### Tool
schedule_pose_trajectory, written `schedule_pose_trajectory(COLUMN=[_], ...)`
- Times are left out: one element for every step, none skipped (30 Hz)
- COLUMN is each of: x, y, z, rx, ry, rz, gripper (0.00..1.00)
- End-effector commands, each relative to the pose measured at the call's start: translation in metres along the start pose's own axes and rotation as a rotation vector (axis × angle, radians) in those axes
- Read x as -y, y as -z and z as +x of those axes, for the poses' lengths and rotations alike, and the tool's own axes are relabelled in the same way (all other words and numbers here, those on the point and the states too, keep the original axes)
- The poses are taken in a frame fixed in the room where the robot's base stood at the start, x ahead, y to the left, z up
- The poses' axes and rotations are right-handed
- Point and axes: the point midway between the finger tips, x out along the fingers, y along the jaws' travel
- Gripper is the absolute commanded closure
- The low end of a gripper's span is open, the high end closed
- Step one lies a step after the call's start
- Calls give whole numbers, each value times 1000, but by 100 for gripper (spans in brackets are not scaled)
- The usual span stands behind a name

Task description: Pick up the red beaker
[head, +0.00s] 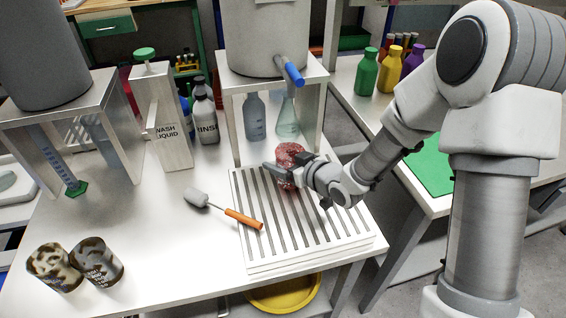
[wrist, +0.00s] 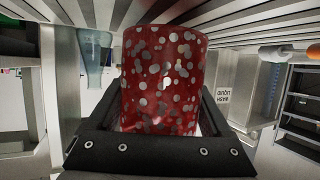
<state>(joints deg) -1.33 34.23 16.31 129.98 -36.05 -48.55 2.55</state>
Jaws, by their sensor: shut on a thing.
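The red beaker (head: 289,156), dotted with pale spots, is at the back edge of the slatted rack in the head view. In the wrist view the red beaker (wrist: 163,80) fills the middle, between the fingers. My gripper (head: 285,174) is shut on it; it also shows in the wrist view (wrist: 160,130). My gripper and wrist hide part of the beaker in the head view. I cannot tell whether its base touches the rack.
The slatted rack (head: 275,225) lies at the table's right front. A brush with an orange handle (head: 243,218) lies across its left edge. Two mottled beakers (head: 97,262) stand at the front left. A metal stand (head: 232,120) with a blue-tapped tank is behind.

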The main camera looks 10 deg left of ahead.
Motion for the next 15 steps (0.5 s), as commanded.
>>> schedule_pose_trajectory(x=[0, 0, 0, 0, 0, 0, -2, -6, -9, -11, -14, -16, -19, -22, -24], y=[7, 10, 14, 18, 21, 26, 27, 27, 28, 29, 30, 31, 32, 33, 34], z=[-3, -4, -6, -7, -9, -10, -13, -17, -22, -25, -28, -33, -36, -40, -44], rx=[-1, -1, -2, -2, -2, -2, -1, -1, -1, 0, 0, 0, 0, -1, -1], ry=[-1, -1, -1, -1, -1, -1, -3, -4, -4, -4, -4, -4, -4, -5, -4], rz=[-2, -2, -2, -2, -1, -1, 0, 0, 0, 0, 1, 0, 0, 0, 0], gripper=[88, 88, 88, 88, 88, 88, 88, 88, 88, 88, 88, 88, 88, 88, 88])
